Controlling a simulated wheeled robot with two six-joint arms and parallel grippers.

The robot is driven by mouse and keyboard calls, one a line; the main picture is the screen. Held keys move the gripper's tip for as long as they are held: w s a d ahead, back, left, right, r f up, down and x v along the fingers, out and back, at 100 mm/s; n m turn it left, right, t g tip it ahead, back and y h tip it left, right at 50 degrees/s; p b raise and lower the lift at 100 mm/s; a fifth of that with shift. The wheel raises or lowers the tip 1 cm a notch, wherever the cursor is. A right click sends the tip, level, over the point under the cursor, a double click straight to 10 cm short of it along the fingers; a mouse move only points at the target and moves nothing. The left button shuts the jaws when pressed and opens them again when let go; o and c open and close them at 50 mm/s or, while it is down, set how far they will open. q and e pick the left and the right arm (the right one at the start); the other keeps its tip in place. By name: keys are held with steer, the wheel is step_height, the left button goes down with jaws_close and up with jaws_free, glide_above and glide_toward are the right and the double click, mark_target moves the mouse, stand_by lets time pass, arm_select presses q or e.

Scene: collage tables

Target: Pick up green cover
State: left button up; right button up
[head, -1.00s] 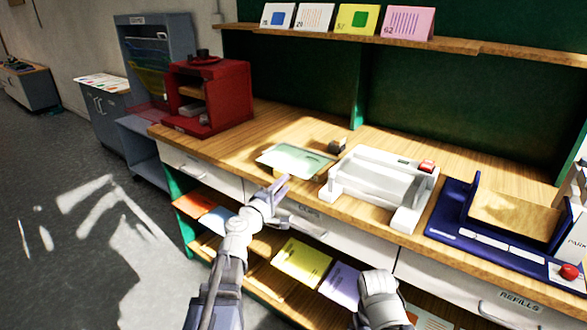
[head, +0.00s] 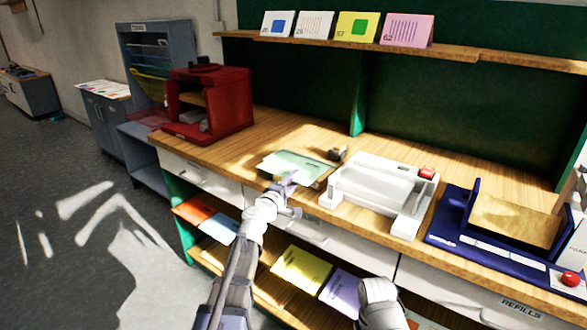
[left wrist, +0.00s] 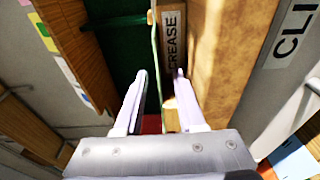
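In the left wrist view the cover shows as a thin green edge (left wrist: 157,62), seen almost edge-on, between the two spread fingers of the left gripper (left wrist: 160,88). There is a gap on both sides, so the gripper looks open. Of my right arm only a white link shows at the bottom of the head view; its gripper is out of sight.
A white machine (head: 375,190) stands close right of the cover, with a blue device (head: 500,222) farther right. A red cabinet (head: 232,105) stands on the left. A small dark object (head: 336,154) sits behind the cover. Yellow (head: 300,268) and purple sheets lie on the shelf below.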

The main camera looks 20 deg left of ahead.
arm_select(q)
jaws_close()
stand_by(0.3)
stand_by(0.3)
